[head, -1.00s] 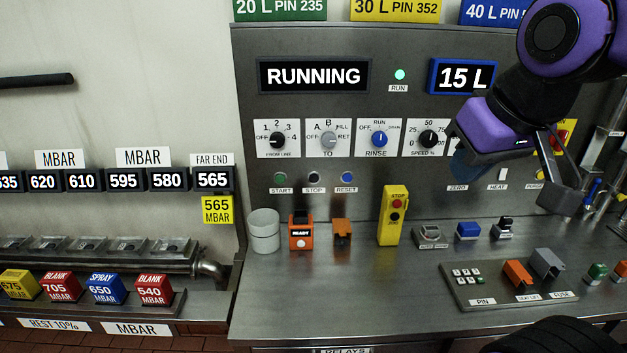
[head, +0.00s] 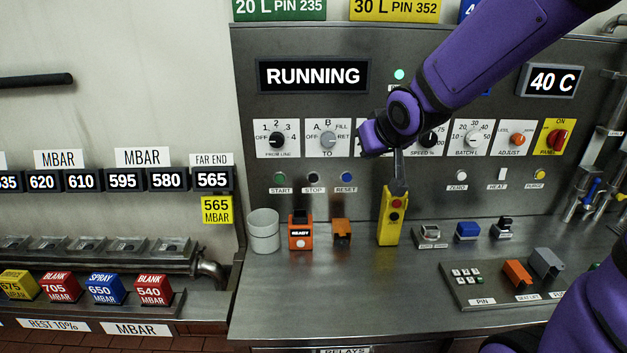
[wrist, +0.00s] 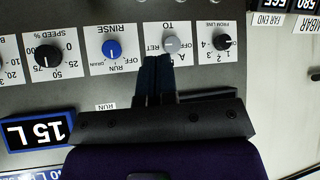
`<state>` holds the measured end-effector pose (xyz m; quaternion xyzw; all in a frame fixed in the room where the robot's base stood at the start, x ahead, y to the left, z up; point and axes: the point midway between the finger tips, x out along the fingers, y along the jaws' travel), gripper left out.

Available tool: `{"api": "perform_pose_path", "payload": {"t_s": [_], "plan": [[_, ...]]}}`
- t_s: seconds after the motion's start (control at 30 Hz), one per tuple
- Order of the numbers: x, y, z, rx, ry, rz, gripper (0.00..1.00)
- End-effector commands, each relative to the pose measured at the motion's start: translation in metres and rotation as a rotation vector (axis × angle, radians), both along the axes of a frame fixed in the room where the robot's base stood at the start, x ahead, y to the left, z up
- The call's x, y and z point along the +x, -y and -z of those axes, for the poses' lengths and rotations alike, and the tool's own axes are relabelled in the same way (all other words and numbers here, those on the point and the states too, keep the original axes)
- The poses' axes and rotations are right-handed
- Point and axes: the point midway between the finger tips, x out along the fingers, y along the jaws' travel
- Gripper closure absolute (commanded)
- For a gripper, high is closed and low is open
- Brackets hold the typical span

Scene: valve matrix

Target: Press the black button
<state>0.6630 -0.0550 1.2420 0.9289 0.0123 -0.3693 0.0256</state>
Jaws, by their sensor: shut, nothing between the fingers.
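A small black button (head: 314,177) labelled STOP sits on the upright steel panel between a green START button (head: 280,177) and a blue RESET button (head: 347,177). A yellow control box (head: 390,228) on the bench also has a red button and a dark button (head: 394,216) below it. My gripper (head: 398,187) appears in front of the top of the yellow box, right of the black STOP button and apart from it. In the upside-down wrist view, its shut, empty fingers (wrist: 157,60) overlap the area by the TO dial. The STOP button is not visible there.
Rotary dials (head: 276,139) line the panel above the buttons. On the bench stand a grey cup (head: 263,232), an orange READY box (head: 300,235), an orange hooded switch (head: 341,232) and several small switches.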

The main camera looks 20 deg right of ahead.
Motion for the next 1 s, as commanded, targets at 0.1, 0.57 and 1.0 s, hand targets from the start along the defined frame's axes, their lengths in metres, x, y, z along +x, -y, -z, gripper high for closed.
{"api": "perform_pose_path", "payload": {"t_s": [0.1, 0.57, 1.0], "plan": [[0.023, -0.006, 0.019, 0.035, 0.035, -0.028, 1.00], [0.088, -0.041, 0.089, 0.268, 0.185, -0.143, 1.00], [0.114, -0.074, 0.148, 0.620, 0.327, -0.205, 1.00]]}}
